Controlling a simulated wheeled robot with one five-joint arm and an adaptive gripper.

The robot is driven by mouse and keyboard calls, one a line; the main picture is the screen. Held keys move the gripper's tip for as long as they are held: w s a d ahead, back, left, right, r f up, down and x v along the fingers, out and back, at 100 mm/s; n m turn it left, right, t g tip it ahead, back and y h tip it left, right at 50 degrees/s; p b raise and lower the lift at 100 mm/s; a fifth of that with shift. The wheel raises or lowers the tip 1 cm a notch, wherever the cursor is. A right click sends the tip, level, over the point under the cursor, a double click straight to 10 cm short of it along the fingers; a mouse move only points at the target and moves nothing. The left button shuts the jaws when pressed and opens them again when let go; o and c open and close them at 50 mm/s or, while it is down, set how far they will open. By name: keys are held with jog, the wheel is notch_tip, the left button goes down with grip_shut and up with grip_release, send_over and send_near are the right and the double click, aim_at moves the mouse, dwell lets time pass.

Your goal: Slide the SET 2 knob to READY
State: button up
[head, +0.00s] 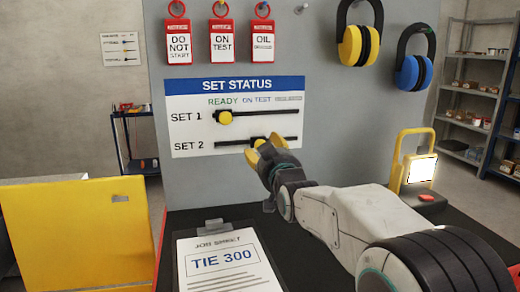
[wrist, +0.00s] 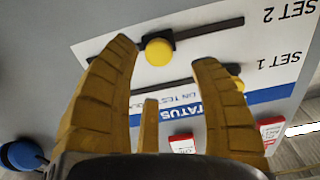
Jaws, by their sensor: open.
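The SET STATUS board (head: 185,88) has two dark slots, with READY at the left, ON TEST in the middle and a faint third label at the right. The SET 2 slot (head: 230,143) is the lower one. Its round yellow knob (wrist: 158,52) shows near mid-slot in the upside-down wrist view, roughly under ON TEST. In the head view my gripper mostly hides it. My gripper (head: 265,148) is open at the SET 2 slot. In the wrist view the knob appears between the fingertips (wrist: 165,54); I cannot tell whether they reach around it.
The SET 1 knob (head: 225,118) sits under READY, just above. Red tags (head: 178,48) and ear defenders (head: 360,45) hang higher on the grey panel. A clipboard (head: 225,262) lies on the dark bench below. A yellow lamp (head: 418,165) stands at the right.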

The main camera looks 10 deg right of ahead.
jog(key=shift+w+p, duration=0.3)
jog(key=shift+w, duration=2.7)
grip_shut()
